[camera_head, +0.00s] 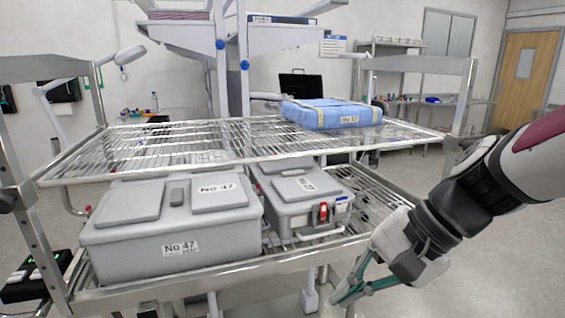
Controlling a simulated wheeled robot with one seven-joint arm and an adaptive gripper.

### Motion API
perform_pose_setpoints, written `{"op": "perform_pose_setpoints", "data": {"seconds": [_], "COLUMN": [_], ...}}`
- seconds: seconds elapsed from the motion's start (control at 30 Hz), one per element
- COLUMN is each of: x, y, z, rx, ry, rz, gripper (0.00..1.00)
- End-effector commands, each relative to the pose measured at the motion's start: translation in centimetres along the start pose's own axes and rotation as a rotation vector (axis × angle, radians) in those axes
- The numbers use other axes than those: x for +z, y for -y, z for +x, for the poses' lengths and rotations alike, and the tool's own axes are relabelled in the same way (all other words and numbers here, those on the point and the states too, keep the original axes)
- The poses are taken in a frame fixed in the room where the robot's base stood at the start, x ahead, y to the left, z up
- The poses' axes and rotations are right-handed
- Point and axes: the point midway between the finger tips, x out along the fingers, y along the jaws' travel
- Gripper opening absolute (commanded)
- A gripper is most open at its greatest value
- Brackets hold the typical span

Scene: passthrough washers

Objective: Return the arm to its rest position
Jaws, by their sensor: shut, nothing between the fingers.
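My gripper (347,296) is at the lower right, in front of the rack's right side, pointing down and to the left. Its green-tinted fingers are shut with nothing between them. It looks close to the front edge of the lower shelf; whether it touches cannot be told. My arm comes in from the right edge of the view.
A wire rack (160,145) stands ahead. Its upper shelf bears a blue wrapped pack (318,113). Its lower shelf bears a large grey box (130,232) labelled No 47 and a smaller grey case (290,210). Open floor (510,255) lies right.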

Motion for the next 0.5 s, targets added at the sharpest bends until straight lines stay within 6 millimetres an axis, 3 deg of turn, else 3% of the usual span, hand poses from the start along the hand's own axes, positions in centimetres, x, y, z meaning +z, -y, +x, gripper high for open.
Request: {"op": "perform_pose_setpoints", "data": {"seconds": [0.03, 0.2, 0.5], "x": [1.8, 4.9, 6.7], "y": [-0.9, -4.8, -9.2], "z": [-1.4, -5.4, -11.2], "rx": [0.057, 0.253, 0.482], "ry": [-0.042, -0.176, -0.373], "rz": [-0.090, -0.362, -0.684], "gripper": [0.00, 0.00, 0.00]}}
